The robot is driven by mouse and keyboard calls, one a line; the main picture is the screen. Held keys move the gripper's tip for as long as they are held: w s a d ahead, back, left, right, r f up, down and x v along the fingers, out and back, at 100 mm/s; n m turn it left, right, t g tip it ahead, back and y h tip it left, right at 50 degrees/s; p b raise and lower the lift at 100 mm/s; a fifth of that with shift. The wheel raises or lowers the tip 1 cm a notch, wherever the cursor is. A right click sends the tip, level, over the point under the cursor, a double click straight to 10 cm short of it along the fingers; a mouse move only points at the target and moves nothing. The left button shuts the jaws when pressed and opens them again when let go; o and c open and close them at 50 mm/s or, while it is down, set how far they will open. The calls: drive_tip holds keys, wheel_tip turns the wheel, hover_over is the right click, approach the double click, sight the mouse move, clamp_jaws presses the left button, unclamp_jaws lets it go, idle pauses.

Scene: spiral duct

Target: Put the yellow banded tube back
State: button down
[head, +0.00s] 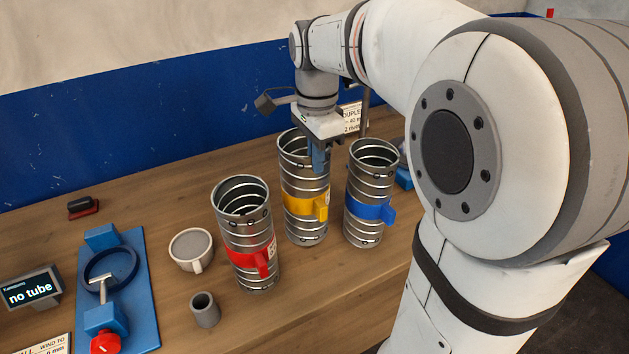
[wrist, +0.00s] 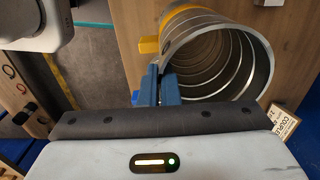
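The yellow banded tube (head: 294,180) is a ribbed metal duct with a yellow band and tab. It stands upright on the wooden table between a red banded tube and a blue banded tube. My gripper (head: 318,158) is above its near right rim, pointing down. In the wrist view the tube's open mouth (wrist: 236,78) and yellow band show. There the blue fingers of my gripper (wrist: 159,92) are close together at the rim, one on each side of the wall. They look shut on it; the exact contact is partly hidden.
The red banded tube (head: 248,240) and blue banded tube (head: 369,200) stand close on either side. A white mug (head: 191,251) and a small grey cup (head: 205,309) are left. A blue fixture (head: 130,285) stands by a display (head: 29,290) reading "no tube".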

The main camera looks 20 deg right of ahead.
hover_over(316, 198)
drive_tip(key=shift+f, duration=2.1)
drive_tip(key=shift+f, duration=0.25)
drive_tip(key=c, duration=1.7)
unclamp_jaws()
drive_tip(key=shift+r, duration=0.1)
